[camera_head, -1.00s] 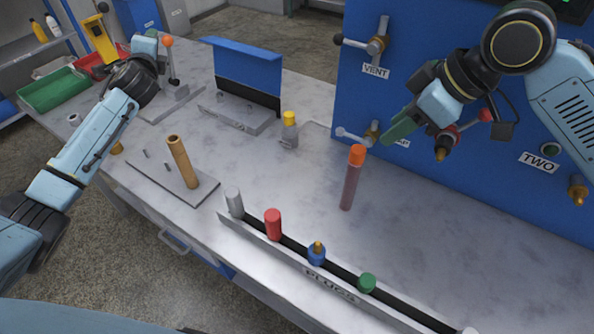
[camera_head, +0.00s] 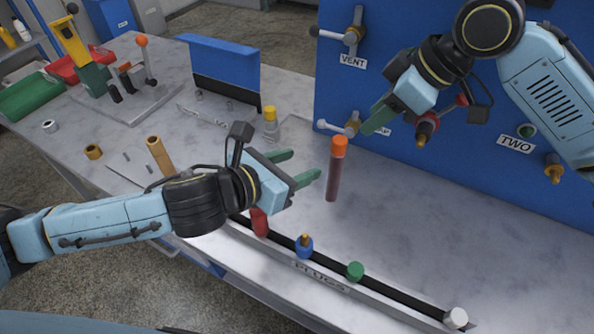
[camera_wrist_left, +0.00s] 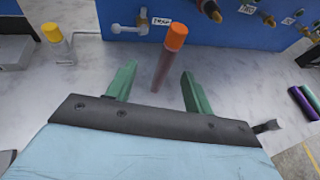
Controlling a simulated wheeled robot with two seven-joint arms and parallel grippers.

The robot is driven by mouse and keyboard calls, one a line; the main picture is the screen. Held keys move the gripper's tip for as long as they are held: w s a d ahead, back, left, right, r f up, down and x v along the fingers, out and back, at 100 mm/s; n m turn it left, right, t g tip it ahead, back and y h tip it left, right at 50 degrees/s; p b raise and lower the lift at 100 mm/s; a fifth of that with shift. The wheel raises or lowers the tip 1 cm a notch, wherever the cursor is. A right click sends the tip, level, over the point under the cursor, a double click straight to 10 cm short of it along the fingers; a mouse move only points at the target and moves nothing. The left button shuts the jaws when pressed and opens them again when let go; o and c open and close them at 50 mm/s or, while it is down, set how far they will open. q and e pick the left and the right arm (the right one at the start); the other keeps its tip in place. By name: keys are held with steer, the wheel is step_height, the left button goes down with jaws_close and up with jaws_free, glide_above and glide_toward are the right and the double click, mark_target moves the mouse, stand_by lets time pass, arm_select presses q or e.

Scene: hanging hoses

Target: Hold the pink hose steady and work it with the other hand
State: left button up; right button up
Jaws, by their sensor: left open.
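The pink hose (camera_head: 332,180) is a short, dull-pink, near-vertical tube with an orange top end. I cannot tell whether its lower end touches the bench. My left gripper (camera_head: 304,165) is open and empty, its green fingers pointing at the hose from the left. In the left wrist view the hose (camera_wrist_left: 161,70) appears between and beyond the two fingertips (camera_wrist_left: 158,72), and no contact shows. My right gripper (camera_head: 373,122) is up and to the right of the hose, in front of the blue panel. Its fingers overlap in view, so their gap is unclear.
The blue panel (camera_head: 450,165) with valves and fittings stands behind. A plug rail with a red plug (camera_head: 259,222), blue plug (camera_head: 304,247) and green plug (camera_head: 355,271) runs in front. A yellow-capped fitting (camera_head: 270,120) stands behind my left gripper. The bench right of the hose is clear.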

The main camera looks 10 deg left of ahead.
mark_target(333, 161)
arm_select(q)
steer(key=shift+m, duration=0.4)
steer(key=x, duration=0.4)
steer(key=d+x, duration=0.1)
steer(key=x, duration=0.3)
steer(key=s+x, duration=0.1)
steer(key=x, duration=0.3)
steer(key=shift+w+d+f, duration=0.2)
steer(key=shift+d+f, duration=0.2)
steer(key=shift+f, duration=0.05)
steer(key=shift+c, duration=0.4)
